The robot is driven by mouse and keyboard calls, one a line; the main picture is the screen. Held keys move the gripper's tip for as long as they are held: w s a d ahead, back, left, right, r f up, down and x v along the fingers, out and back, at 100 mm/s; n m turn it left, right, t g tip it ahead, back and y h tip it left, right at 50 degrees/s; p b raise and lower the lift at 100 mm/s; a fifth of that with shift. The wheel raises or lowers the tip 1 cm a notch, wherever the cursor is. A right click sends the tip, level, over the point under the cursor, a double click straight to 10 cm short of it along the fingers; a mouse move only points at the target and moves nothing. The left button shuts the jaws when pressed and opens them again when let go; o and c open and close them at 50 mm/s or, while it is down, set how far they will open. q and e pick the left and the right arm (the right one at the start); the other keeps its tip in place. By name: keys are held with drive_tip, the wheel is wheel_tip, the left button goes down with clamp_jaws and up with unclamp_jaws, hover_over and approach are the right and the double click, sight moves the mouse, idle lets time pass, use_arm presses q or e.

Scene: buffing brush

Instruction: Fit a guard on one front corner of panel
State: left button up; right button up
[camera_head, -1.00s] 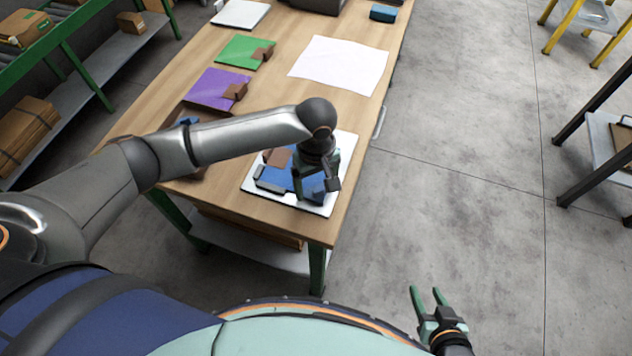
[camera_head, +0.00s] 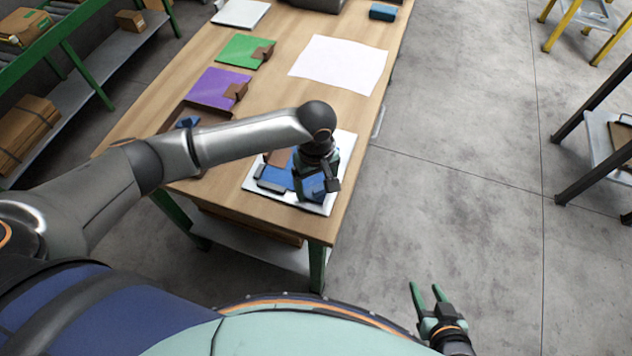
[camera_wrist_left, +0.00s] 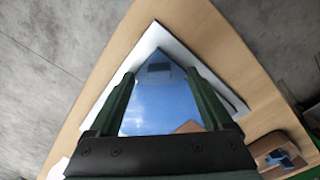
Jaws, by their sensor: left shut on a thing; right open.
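The blue panel (camera_head: 278,178) lies on a white mat (camera_head: 252,187) at the near end of the table. A brown corner guard (camera_head: 277,157) sits on its far left corner. My left gripper (camera_head: 318,188) points down over the panel's near right corner, shut on a blue guard (camera_wrist_left: 159,72). In the left wrist view, the guard is between the fingertips at the panel's corner, by the mat's edge. I cannot tell whether it is fully seated. The panel (camera_wrist_left: 160,110) shows glossy there, with brown at its lower edge. My right gripper (camera_head: 430,297) is open and empty, over the floor.
A brown tray (camera_wrist_left: 262,150) with a blue piece (camera_head: 187,122) is left of the panel, partly behind my left arm. Purple (camera_head: 215,88) and green (camera_head: 240,50) panels with brown guards and a white sheet (camera_head: 340,65) lie farther back. A dark bar (camera_head: 272,186) lies along the panel's near left side.

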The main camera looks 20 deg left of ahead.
use_arm(q)
drive_tip(key=shift+w+a+p, duration=0.2)
drive_tip(key=shift+p, duration=0.35)
idle(0.5)
drive_tip(key=o, duration=1.1)
drive_tip(key=shift+r, duration=3.5)
